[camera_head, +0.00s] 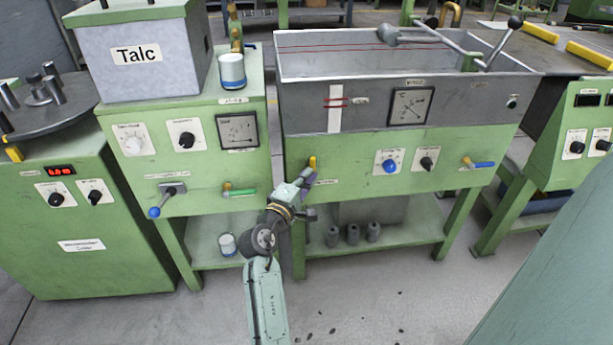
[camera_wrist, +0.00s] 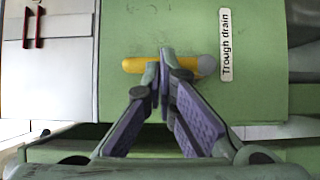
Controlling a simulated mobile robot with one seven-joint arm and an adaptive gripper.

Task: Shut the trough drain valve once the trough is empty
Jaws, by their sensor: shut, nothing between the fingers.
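The grey trough (camera_head: 430,62) tops a green stand, with two red lines along its inner back wall. I see no liquid in it, but its floor is mostly hidden. The trough drain valve has a yellow handle (camera_head: 312,162) on the stand's front, pointing up. In the wrist view, the handle (camera_wrist: 134,65) lies across the picture, its grey pivot end (camera_wrist: 207,66) beside the "Trough drain" label (camera_wrist: 226,45). My gripper (camera_head: 306,180) is shut and empty. Its fingertips (camera_wrist: 165,60) are in front of the handle and hide its middle; I cannot tell whether they touch it.
A white level gauge (camera_head: 335,107) with red marks and a dial (camera_head: 409,106) are on the trough's front. A blue-and-yellow valve handle (camera_head: 478,163) sits to the right. A Talc box machine (camera_head: 145,60) stands left. Weights (camera_head: 352,234) lie on the lower shelf.

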